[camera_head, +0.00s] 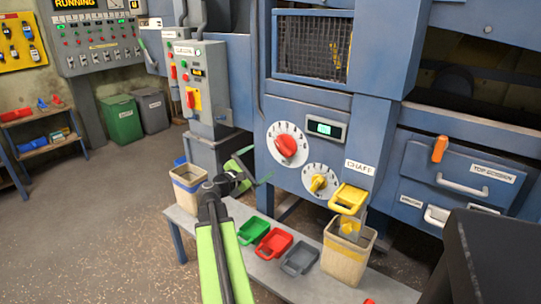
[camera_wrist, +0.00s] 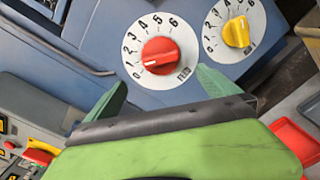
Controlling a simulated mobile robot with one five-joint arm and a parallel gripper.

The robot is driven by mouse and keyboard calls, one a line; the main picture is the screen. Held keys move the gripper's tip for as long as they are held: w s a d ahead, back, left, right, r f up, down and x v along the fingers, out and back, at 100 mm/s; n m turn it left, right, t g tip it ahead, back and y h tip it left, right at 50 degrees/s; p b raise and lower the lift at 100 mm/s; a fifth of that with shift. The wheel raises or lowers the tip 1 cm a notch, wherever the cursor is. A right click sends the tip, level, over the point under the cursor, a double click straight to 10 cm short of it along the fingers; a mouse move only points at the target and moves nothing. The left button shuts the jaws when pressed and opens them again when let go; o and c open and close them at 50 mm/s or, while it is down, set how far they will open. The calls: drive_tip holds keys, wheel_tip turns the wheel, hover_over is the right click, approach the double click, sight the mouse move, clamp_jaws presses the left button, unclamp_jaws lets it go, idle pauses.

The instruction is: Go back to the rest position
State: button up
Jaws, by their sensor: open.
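My gripper (camera_head: 258,167) is in front of the blue machine panel (camera_head: 302,103), above the grey bench (camera_head: 182,221). Its two green fingers also show in the wrist view (camera_wrist: 162,80), spread apart with nothing between them. The red dial (camera_head: 286,145) is just beyond the fingers and apart from them; in the wrist view the red knob (camera_wrist: 160,56) shows above the gap, its pointer near the low end of the scale. The yellow dial (camera_head: 319,183) is to its right.
Green (camera_head: 255,229), red (camera_head: 273,243) and grey (camera_head: 299,258) trays lie on the bench. A bin (camera_head: 346,254) stands under the yellow chaff spout (camera_head: 348,198). Another bin (camera_head: 188,190) is at the left. A control box (camera_head: 197,85) stands behind my arm. The floor at left is clear.

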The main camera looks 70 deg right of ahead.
drive_tip(key=v, duration=0.3)
drive_tip(key=shift+f, duration=0.1)
